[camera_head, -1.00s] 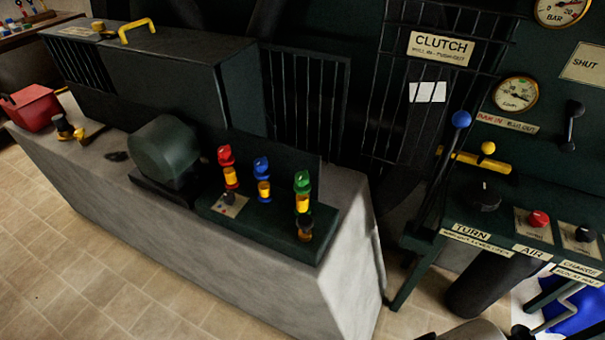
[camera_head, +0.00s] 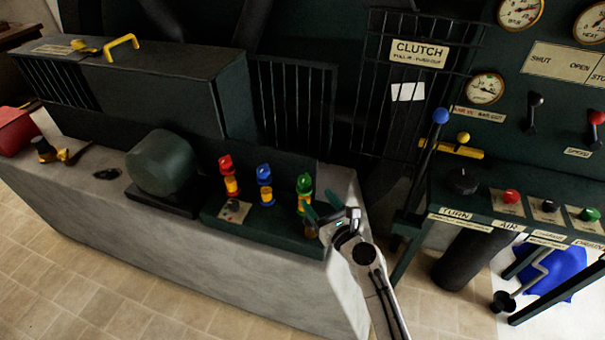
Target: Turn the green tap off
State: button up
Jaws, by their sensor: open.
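The green tap (camera_head: 304,183) is the rightmost of three coloured taps on a dark green base on the concrete block. It has a green top above a yellow body. The blue tap (camera_head: 264,172) and the red tap (camera_head: 226,164) stand to its left. My gripper (camera_head: 318,205) is open, with its dark green fingers right beside the green tap, on its lower right. One finger overlaps the tap's lower part in the view. I cannot tell whether it touches. The tap's lower end is partly hidden behind the fingers.
A rounded dark green housing (camera_head: 162,163) stands left of the taps. A control bench (camera_head: 480,213) with knobs and a blue-tipped lever (camera_head: 440,117) stands to the right. A barred clutch gate (camera_head: 395,130) is behind. Tiled floor (camera_head: 110,280) lies open in front.

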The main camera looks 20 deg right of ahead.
aim_at(302, 176)
jog(key=shift+m, duration=0.3)
jog(key=w+b, duration=0.1)
jog(key=w, duration=0.2)
jog(key=w+a+b, duration=0.1)
jog(key=w, duration=0.6)
jog(key=shift+w+a+b, duration=0.25)
jog(key=shift+w+b, duration=0.15)
jog(key=c, duration=1)
jog(key=shift+o, duration=0.2)
